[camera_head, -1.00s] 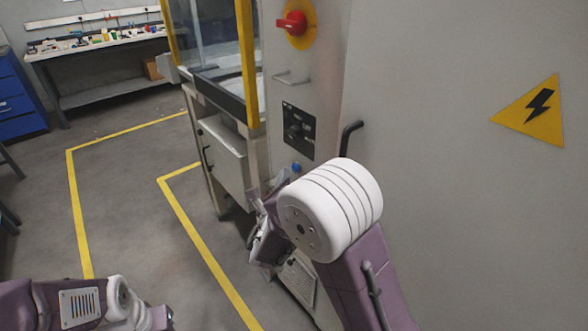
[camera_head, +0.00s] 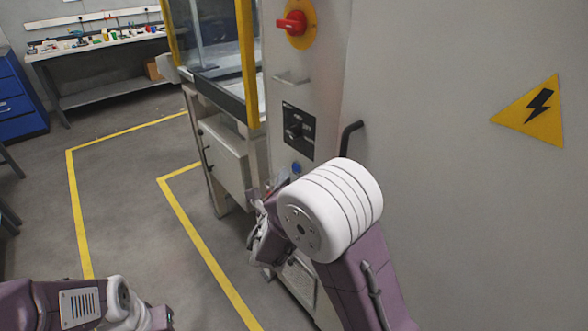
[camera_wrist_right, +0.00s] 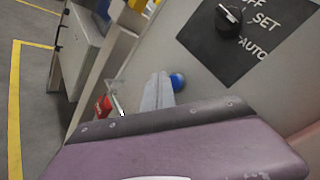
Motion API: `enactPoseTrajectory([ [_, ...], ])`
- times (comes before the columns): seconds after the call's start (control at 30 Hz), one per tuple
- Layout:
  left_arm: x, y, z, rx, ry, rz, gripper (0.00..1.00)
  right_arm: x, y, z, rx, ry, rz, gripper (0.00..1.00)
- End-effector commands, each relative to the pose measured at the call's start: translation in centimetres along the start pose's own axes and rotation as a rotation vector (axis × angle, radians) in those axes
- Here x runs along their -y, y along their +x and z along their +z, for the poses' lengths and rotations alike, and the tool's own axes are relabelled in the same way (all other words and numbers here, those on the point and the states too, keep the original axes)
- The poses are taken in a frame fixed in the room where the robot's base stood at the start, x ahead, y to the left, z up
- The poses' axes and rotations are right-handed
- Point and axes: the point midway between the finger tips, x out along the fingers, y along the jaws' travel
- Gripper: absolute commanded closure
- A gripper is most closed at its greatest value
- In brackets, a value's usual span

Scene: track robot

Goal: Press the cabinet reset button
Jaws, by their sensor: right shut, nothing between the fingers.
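The cabinet (camera_head: 420,130) fills the right of the head view. A round blue button (camera_head: 296,168) sits on its front panel, below the black selector plate. In the right wrist view the blue button (camera_wrist_right: 178,82) shows just right of my gripper's tips. My right gripper (camera_wrist_right: 160,85) is shut and empty, with its tips close to the button; I cannot tell whether they touch it. In the head view my right wrist partly hides the gripper (camera_head: 268,195). Of my left arm only links show at the bottom left; its gripper is out of frame.
A black selector knob (camera_head: 293,131) and a red rotary switch (camera_head: 292,23) are above the button. A black handle (camera_head: 350,137) sticks out beside my right arm. A red part (camera_wrist_right: 103,107) shows left of the gripper in the wrist view. The floor at left is open.

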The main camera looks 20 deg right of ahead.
Motion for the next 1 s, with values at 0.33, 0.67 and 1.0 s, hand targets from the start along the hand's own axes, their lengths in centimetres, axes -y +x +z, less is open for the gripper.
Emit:
enactPoseTrajectory([
  [0.33, 0.00, 0.00, 0.00, 0.000, 0.000, 0.000, 0.64, 0.00, 0.00, 0.00, 0.000, 0.000, 0.000, 1.00],
  [0.67, 0.00, 0.07, 0.01, 0.000, 0.000, 0.000, 0.64, 0.18, 0.24, -0.20, -0.001, 0.000, -0.001, 1.00],
  [1.0, 0.00, 0.12, 0.01, 0.000, 0.000, 0.000, 0.64, 0.45, 0.59, -0.42, 0.000, 0.000, 0.000, 1.00],
])
